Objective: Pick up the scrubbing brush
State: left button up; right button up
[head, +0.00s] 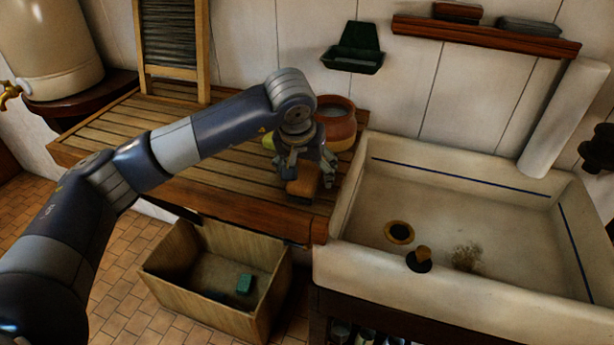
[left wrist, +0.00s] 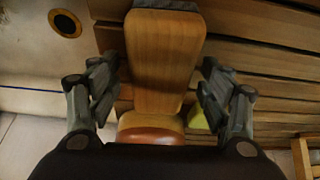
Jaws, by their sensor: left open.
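The scrubbing brush (head: 303,181) has a plain brown wooden back and lies on the slatted wooden board beside the sink, near the board's front right. In the left wrist view the brush back (left wrist: 164,60) fills the upper middle, with a little grey at its far end. My left gripper (head: 304,170) is over the brush, pointing down. Its fingers (left wrist: 160,98) are spread, one on each side of the brush, with a visible gap on both sides. The bristles are mostly hidden underneath. My right gripper is in neither view.
A brown crock (head: 340,130) stands close behind the gripper, and a yellow-green thing (head: 268,142) sits to its left. The white sink (head: 385,190) is at right, with a plunger-like stopper (head: 420,258). A wooden crate (head: 190,292) on the floor holds a green block (head: 244,284).

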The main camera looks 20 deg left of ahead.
pick_arm(q)
jog(key=shift+f+b, duration=0.25)
jog(key=shift+b, duration=0.15)
jog(key=shift+c, duration=0.6)
jog(key=c, duration=1.1)
